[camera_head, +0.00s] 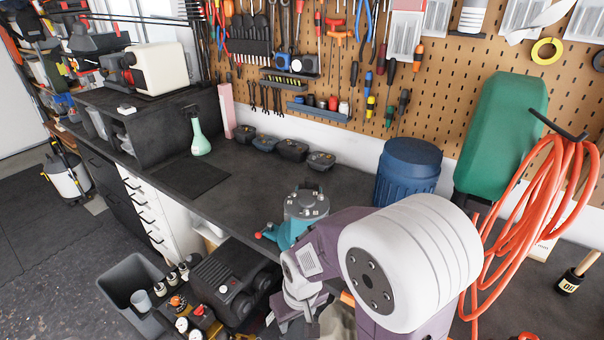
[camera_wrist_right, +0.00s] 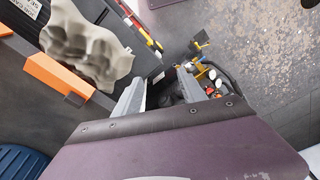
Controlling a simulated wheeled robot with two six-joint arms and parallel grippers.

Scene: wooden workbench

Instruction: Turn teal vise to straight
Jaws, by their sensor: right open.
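The teal vise (camera_head: 285,236) stands on the dark bench top near its front edge, in the middle of the head view. It has a round grey top with bolts and a small red-tipped handle at its left. My right arm hides its lower right side, so its turn angle is hard to tell. My right gripper (camera_head: 296,322) hangs in front of and below the vise, apart from it, beyond the bench edge. In the right wrist view the gripper (camera_wrist_right: 161,82) is open, with nothing between its fingers. I cannot make out the vise there. My left gripper is not in view.
A blue drum (camera_head: 408,170) stands right of the vise, beside a green container (camera_head: 505,130) and a hanging orange hose (camera_head: 540,200). Small dark trays (camera_head: 292,150) line the back. A green flask (camera_head: 199,138) stands left. The bench between flask and vise is mostly clear.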

